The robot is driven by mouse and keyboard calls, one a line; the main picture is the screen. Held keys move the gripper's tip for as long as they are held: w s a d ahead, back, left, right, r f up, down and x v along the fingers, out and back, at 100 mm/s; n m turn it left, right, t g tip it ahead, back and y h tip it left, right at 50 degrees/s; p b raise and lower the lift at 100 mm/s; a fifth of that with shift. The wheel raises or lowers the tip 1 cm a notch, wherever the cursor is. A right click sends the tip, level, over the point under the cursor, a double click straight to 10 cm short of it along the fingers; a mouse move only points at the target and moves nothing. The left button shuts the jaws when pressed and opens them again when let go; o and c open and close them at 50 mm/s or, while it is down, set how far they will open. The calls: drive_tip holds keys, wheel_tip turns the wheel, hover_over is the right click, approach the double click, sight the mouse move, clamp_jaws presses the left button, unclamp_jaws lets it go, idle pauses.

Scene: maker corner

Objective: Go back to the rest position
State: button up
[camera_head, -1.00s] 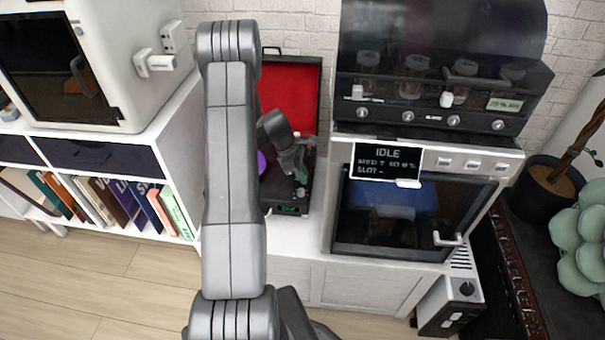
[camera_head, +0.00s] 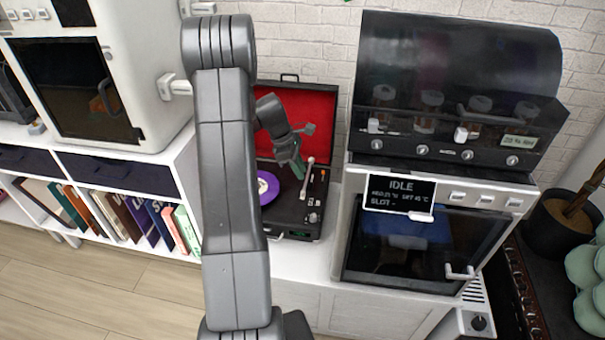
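My gripper (camera_head: 298,172) is at the end of my folded grey arm, in front of the open record player. Its fingers are small and dark here, and I cannot tell whether they are open or shut. No held object shows clearly. The record player (camera_head: 291,219) has a black deck, a raised lid with red lining (camera_head: 318,115), and a purple record (camera_head: 268,188) on its left side, partly hidden by my arm. A pale tonearm (camera_head: 307,177) stands right of the record, close to my gripper in the picture.
A white machine (camera_head: 430,187) with a dark door and a display reading IDLE stands right of the record player. A white cabinet machine (camera_head: 140,60) stands on a bookshelf (camera_head: 185,165) at left. A potted plant (camera_head: 558,228) is at far right. Wooden floor (camera_head: 80,290) is clear at lower left.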

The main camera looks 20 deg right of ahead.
sight(316, 205)
drive_tip(key=b+x, duration=0.1)
drive_tip(key=x, duration=1.2)
drive_tip(key=shift+f, duration=0.35)
drive_tip(key=shift+d+f, duration=0.1)
drive_tip(key=shift+w+d, duration=0.15)
drive_tip(key=shift+w, duration=0.15)
